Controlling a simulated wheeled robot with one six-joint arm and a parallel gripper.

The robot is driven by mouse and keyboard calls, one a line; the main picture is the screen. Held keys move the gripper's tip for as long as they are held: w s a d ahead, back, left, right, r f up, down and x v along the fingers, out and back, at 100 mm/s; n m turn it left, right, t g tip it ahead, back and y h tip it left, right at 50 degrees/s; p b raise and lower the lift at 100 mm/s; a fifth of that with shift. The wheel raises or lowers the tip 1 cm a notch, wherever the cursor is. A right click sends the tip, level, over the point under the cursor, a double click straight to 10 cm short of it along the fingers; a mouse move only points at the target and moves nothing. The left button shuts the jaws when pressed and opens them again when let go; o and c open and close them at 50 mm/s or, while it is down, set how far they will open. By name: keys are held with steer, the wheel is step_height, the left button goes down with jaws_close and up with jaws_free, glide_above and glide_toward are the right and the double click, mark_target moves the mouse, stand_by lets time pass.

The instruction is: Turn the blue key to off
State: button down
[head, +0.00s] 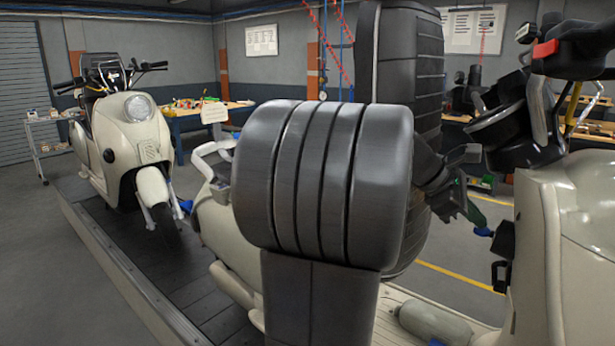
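The small blue key (484,232) sticks out to the left of a black lock housing (503,240) on the cream scooter (565,235) at the right. My dark gripper (466,211) shows past the right side of my large arm links, just left of and slightly above the key. A small gap seems to lie between its tip and the key. The gripper is small and partly hidden by my arm, so I cannot tell whether its fingers are open or shut. The key's exact turn angle is too small to read.
The scooter's black handlebar parts (510,125), with a red switch (546,49), overhang the lock. A grey cylinder (434,323) lies low on the scooter's floorboard. Another cream scooter (130,150) stands on the slat conveyor (150,262) at left. Workbenches stand behind.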

steer(key=p+v, duration=0.5)
steer(key=v, duration=0.3)
steer(key=shift+r, duration=0.35)
stand_by(0.4)
steer(key=shift+s, duration=0.15)
steer(key=b+x, duration=0.4)
steer(key=x, duration=0.2)
steer(key=shift+w+f, duration=0.2)
steer(key=shift+f, duration=0.2)
steer(key=shift+a, duration=0.1)
